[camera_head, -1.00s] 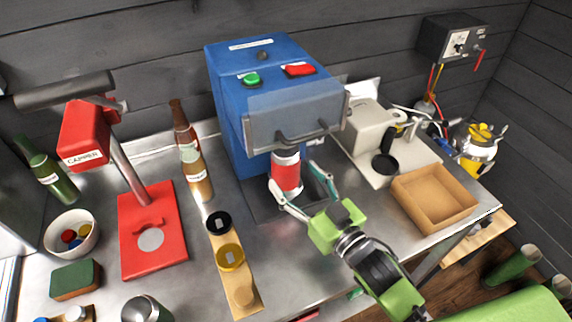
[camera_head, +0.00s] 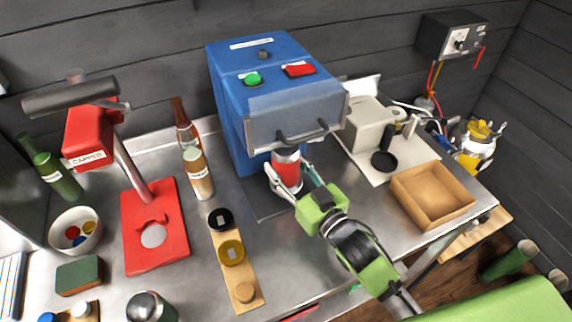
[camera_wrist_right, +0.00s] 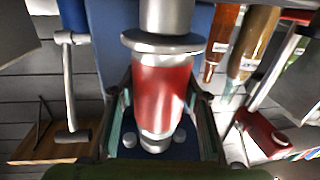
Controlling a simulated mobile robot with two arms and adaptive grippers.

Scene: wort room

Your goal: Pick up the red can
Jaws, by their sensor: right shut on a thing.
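The red can (camera_head: 287,172) stands upright under the front of the blue machine (camera_head: 262,110), with silver ends. In the right wrist view the can (camera_wrist_right: 163,92) sits between my fingers, and a grey cylindrical part of the machine (camera_wrist_right: 166,18) is directly above its top. My right gripper (camera_head: 291,185) reaches in from the lower right and is shut on the can; the gripper also shows in the right wrist view (camera_wrist_right: 160,120). My left gripper is not in view.
A brown tray (camera_head: 433,222) lies to the right. Bottles (camera_head: 198,174) stand left of the machine, beside the red capper (camera_head: 155,245). A wooden strip with jar lids (camera_head: 243,293) lies in front. Steel counter is clear around my right forearm.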

